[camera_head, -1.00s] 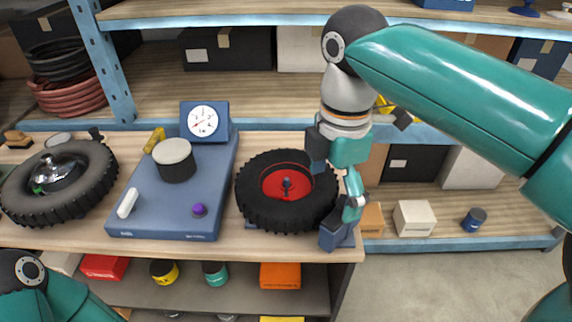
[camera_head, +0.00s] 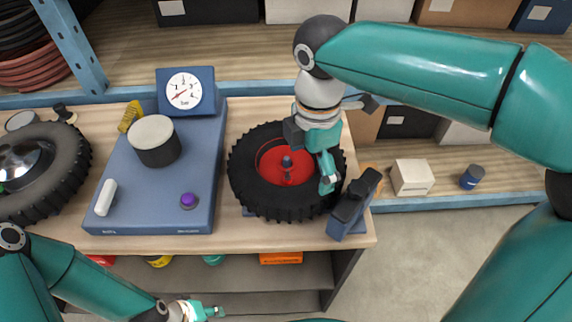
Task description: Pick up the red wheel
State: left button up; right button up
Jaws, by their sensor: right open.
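The red wheel (camera_head: 270,164), a red hub inside a black knobbly tyre, lies flat near the right end of the bench (camera_head: 225,237). My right gripper (camera_head: 326,168) is open over the wheel's right side. One dark finger pad is near the tyre's upper edge, and the other is just outside its lower right. The gripper hides part of the tyre, and I cannot tell whether it touches it. My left gripper (camera_head: 207,312) is low at the bottom edge, in front of the bench and away from the wheel; its jaws are too small to read.
A blue machine (camera_head: 160,205) with a gauge (camera_head: 184,90) stands left of the wheel. Another tyre with a silver hub (camera_head: 55,170) lies at the far left. Behind are shelves with boxes; a white box (camera_head: 411,177) and blue can (camera_head: 472,177) sit at right.

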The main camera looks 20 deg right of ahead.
aim_at(308, 192)
jog(key=shift+s+a+f+p, duration=0.1)
jog(key=shift+f+p, duration=0.1)
jog(key=shift+f, duration=1.7)
jog(key=shift+a+f+p, duration=0.1)
jog(key=shift+f+p, duration=0.05)
jog(key=shift+f, duration=1.7)
jog(key=shift+s+f, duration=0.1)
jog(key=shift+s, duration=0.1)
jog(key=c, duration=1.8)
